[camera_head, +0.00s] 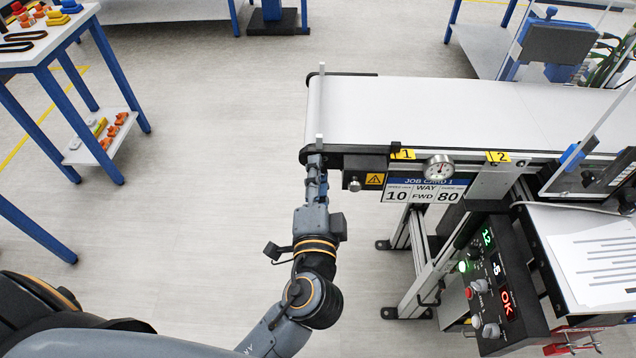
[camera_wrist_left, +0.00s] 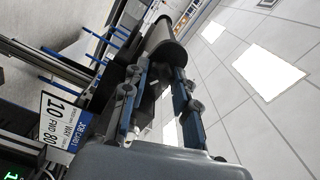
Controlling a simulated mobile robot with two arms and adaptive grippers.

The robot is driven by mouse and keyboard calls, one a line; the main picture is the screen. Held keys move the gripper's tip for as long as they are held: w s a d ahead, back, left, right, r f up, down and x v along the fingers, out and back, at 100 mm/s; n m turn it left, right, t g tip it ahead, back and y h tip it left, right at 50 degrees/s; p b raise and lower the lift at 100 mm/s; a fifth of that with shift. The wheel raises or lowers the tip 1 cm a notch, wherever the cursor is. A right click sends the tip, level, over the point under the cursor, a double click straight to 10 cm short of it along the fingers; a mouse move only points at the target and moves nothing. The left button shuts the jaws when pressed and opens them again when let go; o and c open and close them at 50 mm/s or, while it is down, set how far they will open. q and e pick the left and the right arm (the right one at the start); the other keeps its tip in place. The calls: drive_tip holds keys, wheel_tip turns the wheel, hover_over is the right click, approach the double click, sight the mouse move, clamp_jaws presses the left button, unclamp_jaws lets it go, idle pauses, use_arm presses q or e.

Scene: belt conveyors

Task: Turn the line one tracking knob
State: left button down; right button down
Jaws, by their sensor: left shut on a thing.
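My left gripper (camera_head: 316,166) reaches up to the near left corner of the belt conveyor (camera_head: 430,112), at the end of its side frame. Its fingers are shut on a small part there, which I take to be the tracking knob; the fingers hide it in the head view. In the left wrist view, the two blue-grey fingers of the gripper (camera_wrist_left: 161,82) stand on either side of a dark part at the conveyor end. The knob's outline and angle cannot be made out. My right gripper is in neither view.
A job card (camera_head: 425,190) and a round gauge (camera_head: 438,168) are on the conveyor's near side, right of the gripper. A control box (camera_head: 492,280) with lit displays stands at lower right. A blue-legged table (camera_head: 45,60) is at left. Open floor lies between.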

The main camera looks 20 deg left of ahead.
use_arm(q)
drive_tip(key=shift+f+n+b, duration=0.1)
drive_tip(key=shift+n+b, duration=0.45)
drive_tip(key=shift+n, duration=0.15)
drive_tip(key=c, duration=1)
unclamp_jaws()
drive_tip(key=v, duration=0.7)
drive_tip(key=shift+s+d, duration=0.1)
drive_tip(key=shift+s, duration=0.2)
